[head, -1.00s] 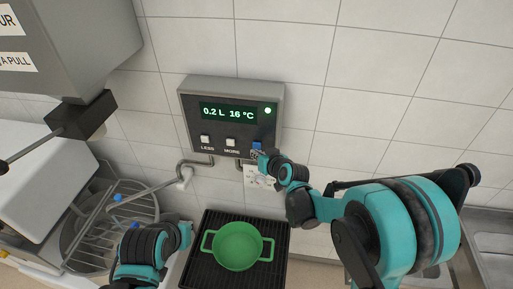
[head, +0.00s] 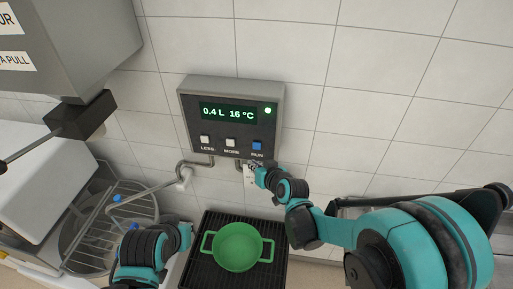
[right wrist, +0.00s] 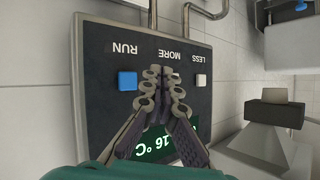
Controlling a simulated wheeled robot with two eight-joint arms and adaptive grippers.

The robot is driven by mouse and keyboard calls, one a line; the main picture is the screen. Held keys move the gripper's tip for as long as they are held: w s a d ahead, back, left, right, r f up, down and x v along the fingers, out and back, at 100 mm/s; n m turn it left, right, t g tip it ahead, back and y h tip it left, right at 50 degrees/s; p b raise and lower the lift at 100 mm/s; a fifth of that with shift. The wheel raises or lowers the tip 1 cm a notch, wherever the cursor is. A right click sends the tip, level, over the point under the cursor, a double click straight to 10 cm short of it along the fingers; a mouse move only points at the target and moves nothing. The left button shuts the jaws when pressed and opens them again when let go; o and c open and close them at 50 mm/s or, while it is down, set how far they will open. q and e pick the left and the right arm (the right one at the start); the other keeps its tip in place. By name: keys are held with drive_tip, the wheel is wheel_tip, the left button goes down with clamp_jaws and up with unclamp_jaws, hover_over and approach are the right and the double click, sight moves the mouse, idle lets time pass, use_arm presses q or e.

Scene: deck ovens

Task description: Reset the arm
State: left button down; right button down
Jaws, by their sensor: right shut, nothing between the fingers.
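My right arm reaches in from the right in the head view, and its gripper (head: 254,168) is below the RUN button, off the panel. In the right wrist view the two fingers (right wrist: 163,77) are shut with nothing between them, in front of the panel. The grey control box (head: 187,98) on the wall reads "0.4 L 16 °C" with a green light lit. The blue RUN button (head: 257,145) is uncovered and also shows in the right wrist view (right wrist: 127,80). My left arm (head: 150,255) is at the lower left; its fingers cannot be made out.
A green two-handled pot (head: 237,246) stands on a black grate (head: 213,222) below the box. A bent metal pipe (head: 155,187) runs left of it. A round wire guard (head: 105,225) is at the left. A grey machine (head: 75,40) overhangs the upper left. The tiled wall at right is clear.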

idle(0.6)
drive_tip(key=s+d+f+m+g+h+b, duration=0.1)
drive_tip(key=s+d+f+g+h+b, duration=0.1)
drive_tip(key=s+d+f+b, duration=0.7)
drive_tip(key=s+d+f+m+g+h+b, duration=0.1)
drive_tip(key=s+d+f+g+h+b, duration=0.1)
drive_tip(key=s+d+f+b, duration=0.6)
drive_tip(key=s+f+h+b, duration=0.1)
drive_tip(key=s+f+b, duration=0.6)
drive_tip(key=b, duration=0.4)
drive_tip(key=shift+s+d+f+m+b, duration=0.3)
drive_tip(key=shift+d+f+b, duration=0.05)
drive_tip(key=shift+f, duration=0.5)
